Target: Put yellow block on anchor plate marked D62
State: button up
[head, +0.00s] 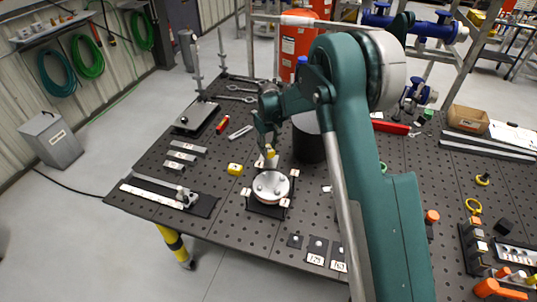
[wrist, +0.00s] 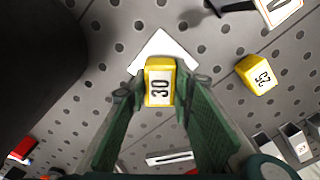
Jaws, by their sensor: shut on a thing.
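My gripper (head: 268,148) is shut on a yellow block (wrist: 160,82) whose face reads 30. In the wrist view the block sits between the green fingers (wrist: 158,97), above a white piece (wrist: 165,45) on the perforated table. I cannot tell if they touch. A second yellow block (head: 235,169) lies loose on the table; it also shows in the wrist view (wrist: 255,74), with a number like 25. Small dark plates with white labels (head: 316,250) lie at the table's front edge. Their markings are too small to read surely, and I cannot make out D62.
A round metal flange (head: 270,186) on a dark base stands just in front of my gripper. A black cylinder (head: 308,142) stands close to its right. Metal bars (head: 182,155) and a ruler lie left; orange-capped parts crowd the right.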

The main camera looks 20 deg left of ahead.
aim_at(269, 148)
jog(key=shift+f, duration=1.4)
jog(key=shift+f, duration=0.2)
jog(key=o, duration=0.7)
jog(key=shift+c, duration=0.2)
jog(key=shift+r, duration=0.2)
notch_tip(269, 148, up, 12)
jog(key=shift+b, duration=0.35)
